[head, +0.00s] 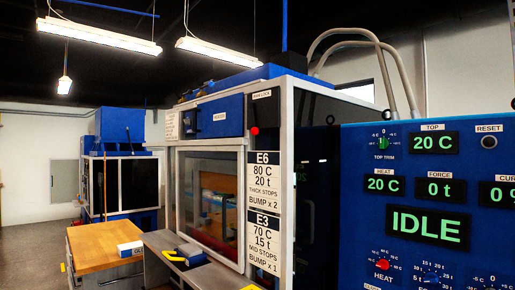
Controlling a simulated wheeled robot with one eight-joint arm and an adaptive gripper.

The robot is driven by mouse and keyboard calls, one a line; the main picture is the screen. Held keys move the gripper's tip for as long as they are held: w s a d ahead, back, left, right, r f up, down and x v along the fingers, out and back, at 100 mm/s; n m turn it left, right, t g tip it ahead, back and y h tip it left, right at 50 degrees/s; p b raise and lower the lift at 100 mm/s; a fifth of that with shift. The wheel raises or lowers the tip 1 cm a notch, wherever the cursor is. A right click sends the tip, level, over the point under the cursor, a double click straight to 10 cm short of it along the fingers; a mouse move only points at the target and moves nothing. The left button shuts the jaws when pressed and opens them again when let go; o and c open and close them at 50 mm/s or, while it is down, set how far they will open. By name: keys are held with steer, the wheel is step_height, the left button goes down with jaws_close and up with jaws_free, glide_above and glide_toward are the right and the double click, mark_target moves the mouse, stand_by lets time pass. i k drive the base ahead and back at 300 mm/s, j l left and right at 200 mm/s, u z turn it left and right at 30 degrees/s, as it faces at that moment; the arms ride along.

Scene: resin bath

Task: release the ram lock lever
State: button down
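A small red knob (254,131) shows on the front of the blue and grey press (222,117), at the upper right of its front face. It seems to be the end of the ram lock lever; the lever's dark arm is hard to make out. A small white label (262,95) sits just above it, its print too small to read surely. My gripper is not in view.
A blue control panel (360,225) with knobs and green displays, one reading IDLE, fills the right. A wooden-topped bench (100,245) stands at lower left, beside a grey worktop with a yellow-handled item (174,256). Another blue machine (120,125) stands behind. Floor shows at far left.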

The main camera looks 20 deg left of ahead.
mark_target(254, 130)
steer(key=u, duration=1.15)
